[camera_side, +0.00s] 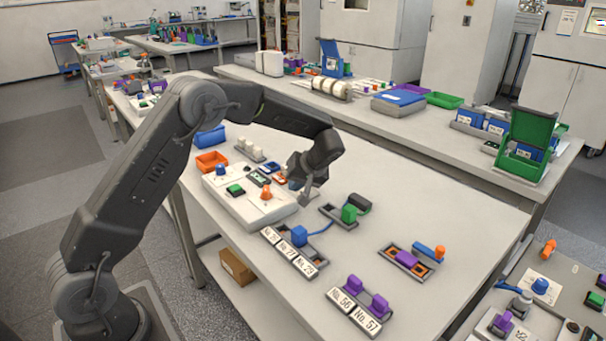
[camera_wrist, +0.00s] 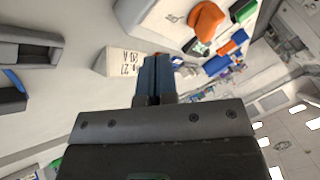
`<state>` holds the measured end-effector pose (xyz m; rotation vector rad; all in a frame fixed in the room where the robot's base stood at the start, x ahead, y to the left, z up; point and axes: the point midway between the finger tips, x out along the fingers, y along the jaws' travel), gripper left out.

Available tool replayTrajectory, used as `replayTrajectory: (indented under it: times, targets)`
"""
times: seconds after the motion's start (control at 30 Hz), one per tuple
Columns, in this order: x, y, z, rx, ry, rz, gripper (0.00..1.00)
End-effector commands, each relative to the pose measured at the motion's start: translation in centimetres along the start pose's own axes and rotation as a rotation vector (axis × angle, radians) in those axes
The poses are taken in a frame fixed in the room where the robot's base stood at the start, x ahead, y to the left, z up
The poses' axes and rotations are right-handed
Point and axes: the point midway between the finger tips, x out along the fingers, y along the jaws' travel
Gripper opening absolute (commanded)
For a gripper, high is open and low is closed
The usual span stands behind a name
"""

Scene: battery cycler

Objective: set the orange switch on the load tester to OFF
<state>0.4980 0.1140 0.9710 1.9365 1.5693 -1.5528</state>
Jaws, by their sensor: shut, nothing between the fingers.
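The load tester (camera_side: 243,212) is a white box on the near bench. Its orange switch (camera_side: 266,193) stands on the top towards the right; the marks for its setting are too small to read. In the wrist view the orange switch (camera_wrist: 207,20) is at the top, on the white tester (camera_wrist: 150,14), beyond my fingertips. My gripper (camera_side: 304,202) is to the right of the switch, apart from it, above the bench. In the wrist view my gripper (camera_wrist: 155,62) has its fingers together and empty.
The tester also carries a blue knob (camera_side: 221,170) and a green button (camera_side: 235,189). Labelled holders (camera_side: 290,250) with a blue plug stand in front. A holder with a green block (camera_side: 349,213) is right of my gripper. The bench's right side has free room.

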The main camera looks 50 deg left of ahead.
Motion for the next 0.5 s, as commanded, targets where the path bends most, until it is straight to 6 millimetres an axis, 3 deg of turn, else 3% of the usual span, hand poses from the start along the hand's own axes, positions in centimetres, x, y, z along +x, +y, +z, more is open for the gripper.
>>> replayTrajectory:
  times: [0.1,0.3,0.5]
  targets:
    - [2.4,-0.2,0.0,0.001,-0.002,-0.002,0.0]
    - [3.3,-2.7,0.0,-0.001,-0.001,0.0,0.0]
    - [3.8,-3.5,0.0,0.0,0.0,0.0,0.0]
